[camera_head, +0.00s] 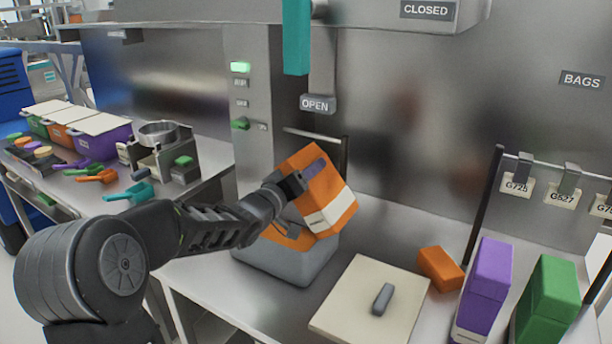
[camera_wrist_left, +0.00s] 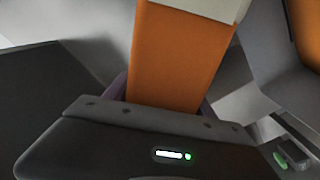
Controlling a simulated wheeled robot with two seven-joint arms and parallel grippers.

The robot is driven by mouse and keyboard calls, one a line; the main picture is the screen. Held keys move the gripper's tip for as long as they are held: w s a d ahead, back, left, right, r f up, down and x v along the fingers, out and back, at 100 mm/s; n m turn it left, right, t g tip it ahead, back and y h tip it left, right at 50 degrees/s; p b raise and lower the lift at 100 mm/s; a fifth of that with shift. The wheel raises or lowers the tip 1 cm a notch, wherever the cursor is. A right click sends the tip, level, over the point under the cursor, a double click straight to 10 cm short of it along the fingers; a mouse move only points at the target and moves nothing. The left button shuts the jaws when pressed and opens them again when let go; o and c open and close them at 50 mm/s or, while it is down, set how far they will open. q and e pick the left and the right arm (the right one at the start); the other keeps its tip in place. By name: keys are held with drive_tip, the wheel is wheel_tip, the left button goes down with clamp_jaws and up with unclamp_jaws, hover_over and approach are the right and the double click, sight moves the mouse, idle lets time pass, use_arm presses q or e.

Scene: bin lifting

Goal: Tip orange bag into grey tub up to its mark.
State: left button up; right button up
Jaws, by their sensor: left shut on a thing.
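The orange bag (camera_head: 330,183) with a pale band is tilted above the grey tub (camera_head: 285,265). My left gripper (camera_head: 303,178) is shut on the bag and holds it from its left side. The bag's lower end is over the tub's right part; I cannot tell whether it touches the rim. Orange material (camera_head: 287,236) shows inside the tub. No fill mark shows on the visible tub walls. In the left wrist view the bag (camera_wrist_left: 182,55) fills the middle, between purple finger pads. My right gripper is not in view.
A pale lid (camera_head: 345,305) with a grey handle lies right of the tub. Beyond it are a small orange block (camera_head: 440,268), a purple bag (camera_head: 486,285) and a green bag (camera_head: 548,300). A teal bar (camera_head: 296,38) hangs above. A side table with colored bins (camera_head: 100,135) is left.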

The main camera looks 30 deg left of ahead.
sight(296, 164)
use_arm(q)
drive_tip(key=shift+a+r+m+b, duration=0.2)
drive_tip(key=shift+r+m+b, duration=0.1)
drive_tip(key=shift+m, duration=0.3)
drive_tip(key=shift+a+r+m+b, duration=0.2)
drive_tip(key=shift+m+b, duration=0.1)
drive_tip(key=shift+m, duration=0.3)
drive_tip(key=shift+a+r+m, duration=0.15)
drive_tip(key=shift+r+m, duration=0.25)
drive_tip(key=shift+m, duration=0.4)
drive_tip(key=shift+a+f+m+b, duration=0.35)
drive_tip(key=shift+a+m+b, duration=0.2)
drive_tip(key=shift+m+b, duration=0.55)
drive_tip(key=shift+a+m, duration=0.2)
drive_tip(key=shift+m, duration=0.4)
drive_tip(key=shift+a+r+m, duration=0.1)
drive_tip(key=shift+m, duration=0.2)
drive_tip(key=shift+r, duration=0.1)
